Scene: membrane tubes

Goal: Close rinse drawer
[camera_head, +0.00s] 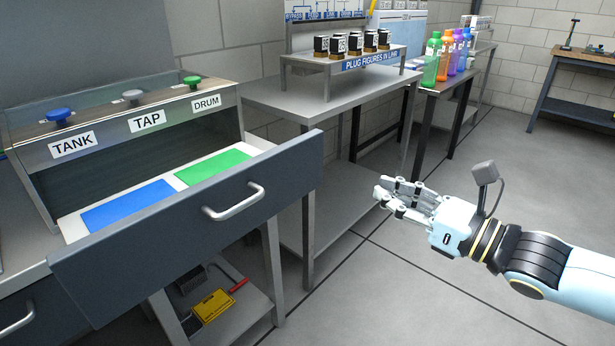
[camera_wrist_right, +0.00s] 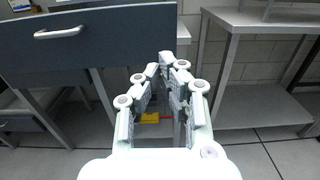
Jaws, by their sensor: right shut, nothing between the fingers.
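The drawer (camera_head: 190,235) stands pulled out from the bench, with a dark grey-blue front and a silver bar handle (camera_head: 236,203). Inside its light tray lie a blue panel (camera_head: 128,204) and a green panel (camera_head: 212,167). In the right wrist view the drawer front (camera_wrist_right: 120,45) fills the upper left, with its handle (camera_wrist_right: 59,33) at far left. My right gripper (camera_head: 380,188) is shut and empty, in the air to the right of the drawer and apart from it. Its fingers (camera_wrist_right: 166,67) come together in the wrist view. My left gripper is out of view.
Blue, grey and green knobs labelled TANK, TAP and DRUM (camera_head: 147,121) sit behind the drawer. Another handle (camera_head: 16,326) shows at lower left. A yellow item (camera_head: 213,306) lies on the shelf below. A metal table (camera_head: 300,98) stands behind; the floor at right is clear.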

